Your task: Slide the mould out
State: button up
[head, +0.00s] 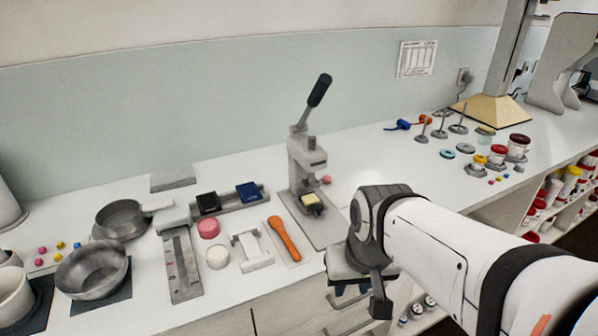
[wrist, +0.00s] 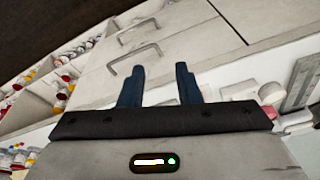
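A grey lever press (head: 305,165) stands on the bench, its black-handled lever tilted up to the right. A small block, yellowish on top with dark parts, sits on the press base under the ram; it looks like the mould (head: 313,204). I cannot tell whether the ram touches it. My gripper (head: 350,290) is in front of the bench's front edge, low and to the right of the press, apart from it. In the wrist view my gripper (wrist: 155,72) has two dark blue fingers spread apart with nothing between them. The mould is not seen in the wrist view.
An orange spoon (head: 284,238), a white stand (head: 251,250) and pink and white round pieces lie left of the press. Metal bowls (head: 93,270) stand farther left. Drawer handles (wrist: 127,55) are near my fingers.

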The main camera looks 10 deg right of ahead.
jog(key=m, duration=0.2)
jog(key=m+t+y+b, duration=0.1)
jog(key=m+t+y, duration=0.2)
jog(key=m+y, duration=1.05)
send_near(321, 207)
jog(key=s+a+m+h, duration=0.1)
jog(key=s+a, duration=0.2)
jog(key=s+a+r+m+h, duration=0.1)
jog(key=s+a+m+h, duration=0.1)
jog(key=s+a, duration=0.1)
jog(key=s+a+m+h, duration=0.1)
jog(key=s+a, duration=0.2)
jog(key=a, duration=0.1)
jog(key=shift+s+r+h, duration=0.2)
jog(key=shift+s+h, duration=0.15)
jog(key=shift+s, duration=0.05)
jog(key=w+d+m+t, duration=0.1)
jog(key=w+d+m, duration=0.1)
jog(key=w+d+m+t, duration=0.2)
jog(key=m, duration=0.1)
jog(key=w+d+m+t, duration=0.1)
jog(key=w+d+m, duration=0.1)
jog(key=shift+w+d+f+m+t, duration=0.15)
jog(key=shift+w+f+m+t, duration=0.2)
jog(key=shift+t, duration=0.05)
jog(key=shift+w+f, duration=0.1)
jog(key=shift+w, duration=0.2)
jog(key=x, duration=0.7)
jog(key=shift+w, duration=0.15)
